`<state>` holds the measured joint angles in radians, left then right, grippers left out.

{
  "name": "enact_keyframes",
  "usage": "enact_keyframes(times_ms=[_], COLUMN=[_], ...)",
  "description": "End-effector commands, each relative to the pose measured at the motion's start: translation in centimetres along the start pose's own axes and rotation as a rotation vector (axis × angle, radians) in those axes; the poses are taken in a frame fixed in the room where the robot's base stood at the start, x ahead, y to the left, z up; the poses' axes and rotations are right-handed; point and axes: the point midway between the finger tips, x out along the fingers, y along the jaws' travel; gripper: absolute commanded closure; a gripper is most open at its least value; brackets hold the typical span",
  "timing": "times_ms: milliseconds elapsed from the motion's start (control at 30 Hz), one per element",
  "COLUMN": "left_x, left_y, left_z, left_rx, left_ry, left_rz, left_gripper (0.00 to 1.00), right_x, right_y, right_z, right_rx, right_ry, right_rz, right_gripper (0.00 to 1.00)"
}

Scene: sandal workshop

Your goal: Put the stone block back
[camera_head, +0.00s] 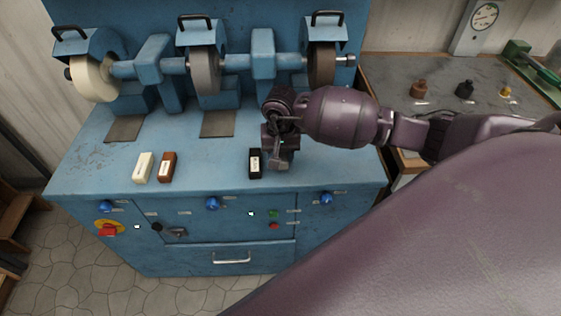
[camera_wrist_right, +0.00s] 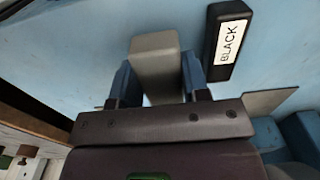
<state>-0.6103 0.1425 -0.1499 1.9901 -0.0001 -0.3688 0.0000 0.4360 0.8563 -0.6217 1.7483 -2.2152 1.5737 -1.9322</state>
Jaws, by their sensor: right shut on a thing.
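The grey stone block (camera_wrist_right: 155,48) sits between the two fingers of my right gripper (camera_wrist_right: 158,80) in the right wrist view. The gripper is shut on it. In the head view my right gripper (camera_head: 279,156) points down at the blue bench top, near its front edge, and largely hides the block. I cannot tell whether the block touches the bench. A black bar labelled BLACK (camera_wrist_right: 228,42) lies just beside the block, apart from it; it also shows in the head view (camera_head: 255,164). My left gripper is not in view.
A white bar (camera_head: 143,168) and a brown bar (camera_head: 167,167) lie further left on the blue bench (camera_head: 210,175). Several grinding wheels stand behind, including a grey one (camera_head: 205,72). A grey side table (camera_head: 390,80) with small weights is at right.

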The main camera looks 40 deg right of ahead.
Motion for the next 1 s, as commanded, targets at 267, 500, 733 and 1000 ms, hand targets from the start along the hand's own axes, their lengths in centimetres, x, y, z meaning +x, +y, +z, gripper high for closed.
enact_keyframes(times_ms=[267,500,733,1000], left_x=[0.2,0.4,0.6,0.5], left_y=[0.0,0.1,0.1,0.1], left_z=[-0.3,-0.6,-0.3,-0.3], left_rx=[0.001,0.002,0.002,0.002], left_ry=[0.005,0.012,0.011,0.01], left_rz=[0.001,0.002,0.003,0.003], left_gripper=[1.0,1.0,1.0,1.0], right_x=[3.3,3.4,3.7,3.6], right_y=[0.0,0.0,0.0,0.0], right_z=[0.1,0.0,0.1,0.1], right_rx=[0.002,0.001,0.001,0.001], right_ry=[-0.001,0.0,0.0,0.0], right_rz=[-0.001,0.0,0.001,0.001], right_gripper=[0.81,0.81,0.5,0.32])
